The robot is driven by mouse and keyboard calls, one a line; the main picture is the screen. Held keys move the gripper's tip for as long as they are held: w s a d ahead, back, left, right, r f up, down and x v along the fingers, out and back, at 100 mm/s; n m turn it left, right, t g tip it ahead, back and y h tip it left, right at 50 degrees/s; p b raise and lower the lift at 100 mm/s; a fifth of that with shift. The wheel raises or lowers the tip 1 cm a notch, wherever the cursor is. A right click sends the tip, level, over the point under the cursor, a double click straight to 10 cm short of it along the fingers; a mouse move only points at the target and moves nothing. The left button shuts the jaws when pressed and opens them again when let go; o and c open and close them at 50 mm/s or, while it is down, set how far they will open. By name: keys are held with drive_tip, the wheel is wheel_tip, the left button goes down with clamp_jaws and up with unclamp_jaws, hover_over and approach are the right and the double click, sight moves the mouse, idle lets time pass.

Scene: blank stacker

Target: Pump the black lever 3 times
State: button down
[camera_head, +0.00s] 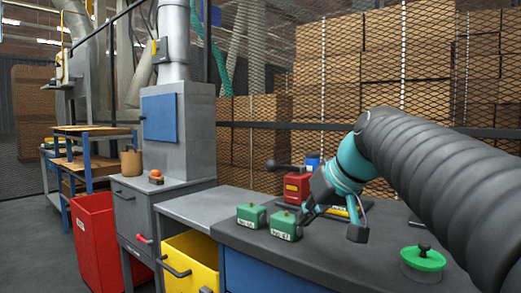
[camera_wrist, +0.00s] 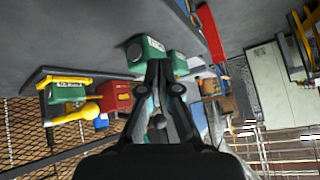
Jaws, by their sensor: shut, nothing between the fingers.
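The black lever (camera_head: 287,167) sticks out to the left from the top of a red box (camera_head: 295,190) on the dark worktop, its rounded end pointing left. My gripper (camera_head: 303,220) is shut and empty. It points down beside the nearer green block (camera_head: 285,226), in front of the red box and apart from the lever. In the wrist view my shut fingers (camera_wrist: 158,66) overlap the green block (camera_wrist: 146,50); I cannot tell whether they touch it. The red box (camera_wrist: 115,96) is left of the fingers there; I cannot make out the lever clearly.
A second green block (camera_head: 251,216) stands left of the first. A green disc with a black knob (camera_head: 423,257) sits at the right of the worktop (camera_head: 345,260). A yellow bin (camera_head: 190,262) and a red bin (camera_head: 97,232) stand left, below bench height. A mesh fence runs behind.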

drive_tip(key=w+d+r+n+t+y, duration=0.1)
drive_tip(key=w+r+n+y, duration=0.4)
drive_tip(key=w+r, duration=0.9)
drive_tip(key=shift+d+r+n+t, duration=0.3)
drive_tip(key=shift+d+r+n, duration=0.65)
drive_tip(key=shift+r, duration=1.15)
drive_tip(key=shift+w+a, duration=0.1)
drive_tip(key=shift+a, duration=0.1)
hover_over(276, 161)
drive_tip(key=f, duration=0.5)
drive_tip(key=shift+w+a+f, duration=0.15)
drive_tip(key=shift+a, duration=0.15)
drive_tip(key=shift+d+f, duration=0.1)
drive_tip(key=shift+f, duration=0.15)
drive_tip(key=shift+s+d+f+b, duration=0.1)
drive_tip(key=shift+f+b, duration=0.05)
drive_tip(key=shift+f, duration=0.45)
drive_tip(key=shift+s+d+f+b, duration=0.1)
drive_tip(key=shift+f+b, duration=0.05)
drive_tip(key=shift+f, duration=0.45)
